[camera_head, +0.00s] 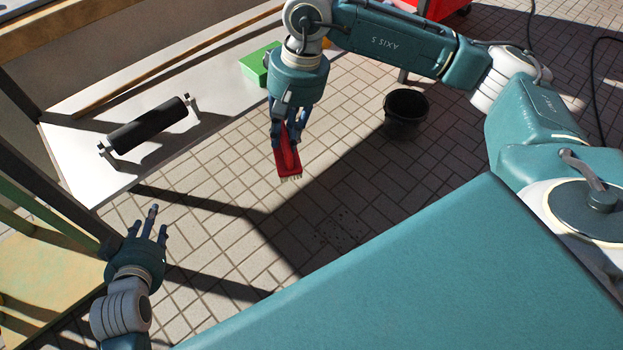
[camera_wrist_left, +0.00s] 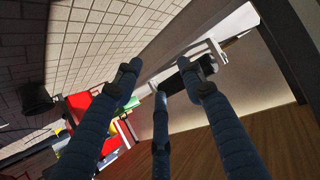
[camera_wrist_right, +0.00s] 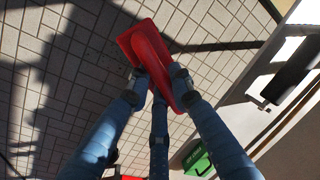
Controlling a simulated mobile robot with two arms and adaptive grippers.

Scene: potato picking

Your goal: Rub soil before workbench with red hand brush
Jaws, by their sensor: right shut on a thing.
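My right gripper (camera_head: 287,132) is shut on the red hand brush (camera_head: 287,160). The brush hangs above the tiled floor with its pale bristles at the lower end. In the right wrist view the red brush (camera_wrist_right: 152,55) sits between the fingers of my right gripper (camera_wrist_right: 161,82). Dark specks of soil (camera_head: 341,228) lie on the shaded floor, below and to the right of the brush, apart from it. The workbench (camera_head: 80,170) has a white top and stands at the left. My left gripper (camera_head: 148,222) is open and empty near the bench's front corner; its fingers also show spread in the left wrist view (camera_wrist_left: 162,78).
A black roller (camera_head: 148,125) and a green box (camera_head: 258,66) lie on the workbench. A black bucket (camera_head: 405,112) stands on the floor, near a red cart (camera_head: 432,8). A wooden surface (camera_head: 50,270) is at the lower left. Open floor lies between bench and bucket.

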